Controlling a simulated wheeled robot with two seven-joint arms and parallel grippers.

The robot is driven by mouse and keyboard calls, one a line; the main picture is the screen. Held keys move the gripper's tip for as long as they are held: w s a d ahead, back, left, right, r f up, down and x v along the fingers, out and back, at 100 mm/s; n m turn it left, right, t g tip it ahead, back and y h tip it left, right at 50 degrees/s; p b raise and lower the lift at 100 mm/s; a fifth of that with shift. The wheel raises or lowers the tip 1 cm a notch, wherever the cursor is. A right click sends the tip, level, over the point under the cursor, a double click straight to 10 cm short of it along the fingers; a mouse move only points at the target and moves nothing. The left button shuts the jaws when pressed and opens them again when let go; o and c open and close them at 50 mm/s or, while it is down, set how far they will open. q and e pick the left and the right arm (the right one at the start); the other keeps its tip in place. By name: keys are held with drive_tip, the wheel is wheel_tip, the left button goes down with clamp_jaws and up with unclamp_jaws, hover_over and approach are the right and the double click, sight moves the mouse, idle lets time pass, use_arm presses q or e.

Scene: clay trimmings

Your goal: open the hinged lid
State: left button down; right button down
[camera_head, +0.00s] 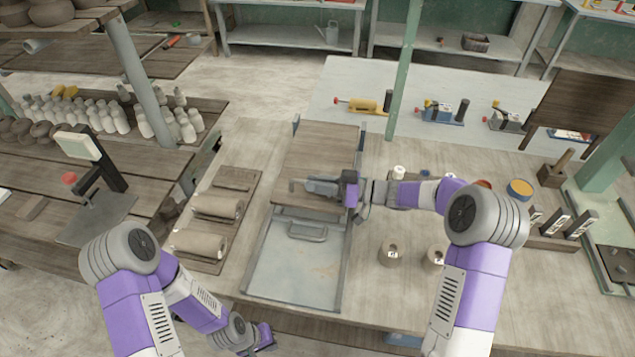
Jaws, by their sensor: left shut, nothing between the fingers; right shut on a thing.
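A long low box lies on the workbench. Its near part is a grey metal panel (275,270) with a bar handle (308,232) near its far edge. A wooden board (312,145) covers the far part, and I cannot tell which of the two is the hinged lid. My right gripper (300,187) reaches in from the right, low over the board's near part, beyond the bar handle and apart from it. It is shut on a small grey piece, mostly hidden by the fingers. My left gripper (268,338) is shut and empty by the bench's front edge.
Clay rolls (200,245) lie on a board left of the box. Small numbered cups (390,254) stand to its right. A green post (404,70) rises behind. A wooden block with a handle (553,170) stands farther right. Some bench in front of the cups is clear.

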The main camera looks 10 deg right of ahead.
drive_tip(key=w+d+r+m+p, duration=0.1)
drive_tip(key=w+r+m+p, duration=0.2)
drive_tip(key=r+p, duration=0.5)
drive_tip(key=w+d+r+m+p, duration=0.1)
drive_tip(key=w+r+m+p, duration=0.2)
drive_tip(key=r+p, duration=0.6)
drive_tip(key=shift+w+d+m+p, duration=0.25)
drive_tip(key=shift+w+m+p, duration=0.05)
drive_tip(key=shift+w+p, duration=0.65)
